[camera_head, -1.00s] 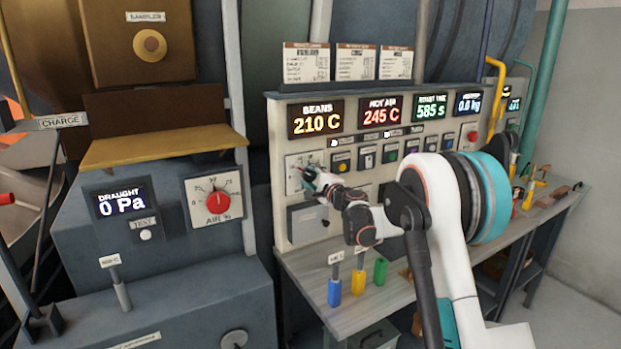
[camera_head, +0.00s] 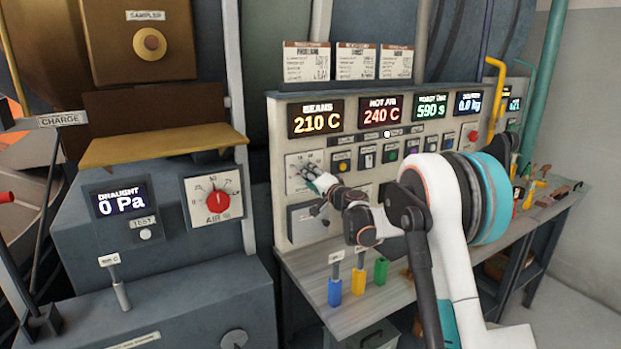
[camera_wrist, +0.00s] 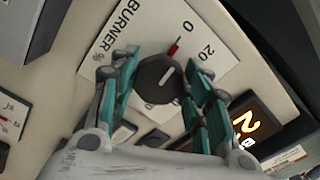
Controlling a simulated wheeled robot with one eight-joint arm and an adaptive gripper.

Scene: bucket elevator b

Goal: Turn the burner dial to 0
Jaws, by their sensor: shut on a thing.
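The burner dial (camera_wrist: 156,92) is a dark round knob with a short white line and a red pointer, on a white plate (camera_wrist: 112,52) marked BURNER, 0 and 20. The red pointer is directed close to the 0 mark. In the head view the dial's plate (camera_head: 292,160) is at the left end of the control panel, and my gripper hides most of the dial. My gripper (camera_wrist: 162,76) has its teal fingers on both sides of the knob and is shut on it. My gripper also shows in the head view (camera_head: 308,174).
Displays above read BEANS 210 C (camera_head: 316,119) and HOT AIR 240 C (camera_head: 380,113). Several buttons (camera_head: 390,153) lie right of the dial. A separate red AIR dial (camera_head: 217,201) is at left. Blue, yellow and green handles (camera_head: 334,292) stand on the bench below.

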